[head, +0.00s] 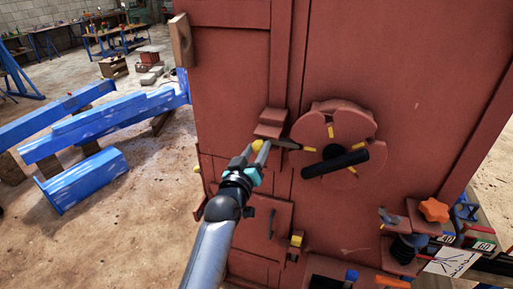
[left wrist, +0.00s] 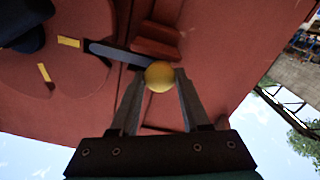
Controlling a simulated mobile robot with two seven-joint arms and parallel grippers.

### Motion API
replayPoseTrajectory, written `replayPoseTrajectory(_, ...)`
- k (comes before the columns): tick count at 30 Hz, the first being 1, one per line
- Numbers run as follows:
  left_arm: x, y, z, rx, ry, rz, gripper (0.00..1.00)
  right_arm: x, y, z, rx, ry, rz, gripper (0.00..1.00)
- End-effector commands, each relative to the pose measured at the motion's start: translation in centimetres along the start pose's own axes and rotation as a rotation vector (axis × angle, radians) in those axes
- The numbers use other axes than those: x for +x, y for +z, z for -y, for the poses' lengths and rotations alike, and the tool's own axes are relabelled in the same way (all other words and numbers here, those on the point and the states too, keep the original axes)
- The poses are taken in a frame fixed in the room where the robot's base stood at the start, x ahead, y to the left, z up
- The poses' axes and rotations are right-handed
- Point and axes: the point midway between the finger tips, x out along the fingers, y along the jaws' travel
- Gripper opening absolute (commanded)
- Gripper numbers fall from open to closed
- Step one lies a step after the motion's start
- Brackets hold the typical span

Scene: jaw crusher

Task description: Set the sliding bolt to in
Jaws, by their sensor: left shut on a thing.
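The sliding bolt is a grey bar (head: 285,144) with a yellow ball knob (head: 257,145), on the red machine wall beside a small red bracket (head: 271,123). The bar (left wrist: 112,54) and knob (left wrist: 159,76) also show in the left wrist view. The bar points from the knob toward the notched red disc (head: 345,121), its tip at the disc's edge; how deep it sits in a notch I cannot tell. My left gripper (head: 256,151) is shut on the yellow knob, one finger on each side of it. My right gripper is not in view.
A black handle (head: 337,162) crosses the disc, which has several yellow marks. Below are a small red door (head: 262,226) and, at right, an orange star knob (head: 434,210). Blue beams (head: 105,120) lie on the floor at left. The floor left of the machine is mostly open.

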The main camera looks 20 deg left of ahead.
Motion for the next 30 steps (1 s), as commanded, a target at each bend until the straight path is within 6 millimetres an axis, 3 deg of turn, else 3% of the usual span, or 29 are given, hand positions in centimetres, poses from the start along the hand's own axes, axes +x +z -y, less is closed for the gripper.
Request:
replayPoseTrajectory(4,0.0,0.3,-0.5,-0.001,0.009,0.008,0.0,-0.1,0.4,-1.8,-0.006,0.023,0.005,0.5)
replayPoseTrajectory(9,0.0,0.4,-0.6,-0.003,0.011,0.01,0.0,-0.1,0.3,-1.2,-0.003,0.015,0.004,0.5)
replayPoseTrajectory(10,0.0,0.4,-0.6,-0.003,0.011,0.01,0.49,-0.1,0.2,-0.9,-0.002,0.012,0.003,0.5)
replayPoseTrajectory(17,0.0,0.3,-0.5,-0.002,0.009,0.008,0.75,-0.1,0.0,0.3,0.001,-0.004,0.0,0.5)
replayPoseTrajectory(30,-1.0,0.2,-0.3,0.001,0.006,0.005,0.76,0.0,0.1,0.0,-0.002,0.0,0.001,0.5)
